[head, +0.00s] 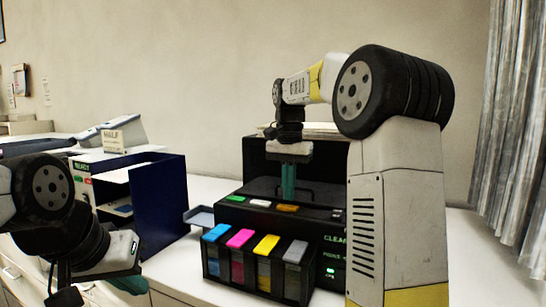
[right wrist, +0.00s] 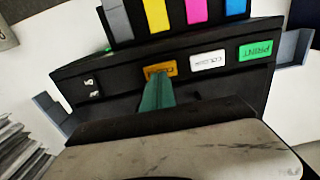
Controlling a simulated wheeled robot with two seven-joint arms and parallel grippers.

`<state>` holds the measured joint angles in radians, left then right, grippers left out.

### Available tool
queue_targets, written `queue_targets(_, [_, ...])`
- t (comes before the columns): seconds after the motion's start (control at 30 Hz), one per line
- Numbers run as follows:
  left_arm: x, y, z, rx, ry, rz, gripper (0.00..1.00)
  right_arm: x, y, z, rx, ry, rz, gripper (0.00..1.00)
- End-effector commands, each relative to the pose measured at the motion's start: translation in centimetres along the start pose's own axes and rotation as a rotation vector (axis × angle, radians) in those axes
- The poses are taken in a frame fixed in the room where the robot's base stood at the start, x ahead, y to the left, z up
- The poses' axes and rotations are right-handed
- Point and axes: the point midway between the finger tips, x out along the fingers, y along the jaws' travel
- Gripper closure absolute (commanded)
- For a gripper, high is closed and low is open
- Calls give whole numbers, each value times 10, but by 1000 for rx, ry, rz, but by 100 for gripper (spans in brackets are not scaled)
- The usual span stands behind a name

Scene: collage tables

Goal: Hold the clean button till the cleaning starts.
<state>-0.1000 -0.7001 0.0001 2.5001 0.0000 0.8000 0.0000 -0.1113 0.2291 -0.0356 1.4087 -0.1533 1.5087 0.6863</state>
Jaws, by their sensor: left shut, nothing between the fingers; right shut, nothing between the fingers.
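A black printer (head: 320,222) stands on the white counter. Its top front edge has a green PRINT button (right wrist: 256,50), a white button (right wrist: 208,60) and an orange button (right wrist: 161,71). The orange button also shows in the head view (head: 288,208); its label is partly hidden by my fingers. My right gripper (right wrist: 157,82) is shut and empty, its green fingertips pointing down at the orange button's near edge. I cannot tell whether they press it. A front panel (head: 333,240) shows "CLEAN" lettering, partly hidden by my right arm, and a green light. My left gripper (head: 128,284) is shut and empty at the lower left.
Blue, magenta, yellow and grey ink tanks (head: 255,262) line the printer's front. A grey curtain (head: 515,120) hangs at the right.

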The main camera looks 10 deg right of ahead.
Motion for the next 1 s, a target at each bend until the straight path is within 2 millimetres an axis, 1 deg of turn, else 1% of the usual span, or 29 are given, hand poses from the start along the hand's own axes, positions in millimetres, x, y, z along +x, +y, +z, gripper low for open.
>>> queue_targets(0.03, [0, 0, 0, 0, 0, 0, 100, -15, 6, 3, 1, 9, -8, 100])
queue_targets(0.2, [0, 0, 0, 0, 0, 0, 100, -58, 2, 1, 0, 11, -10, 100])
queue_targets(0.3, [0, 0, 0, 0, 0, 0, 100, -79, 2, 1, -1, 11, -10, 100])
queue_targets(0.4, [0, 0, 0, 0, 0, 0, 100, -95, 2, 2, -1, 10, -10, 100])
queue_targets(0.5, [0, 0, 0, 0, 0, 0, 100, -105, 2, 2, -2, 10, -10, 100])
queue_targets(0.63, [0, 0, 0, 0, 0, 0, 100, -112, 2, 2, -2, 10, -9, 100])
queue_targets(1.0, [0, 0, 0, 0, 0, 0, 100, -113, 3, 2, -3, 10, -10, 100])
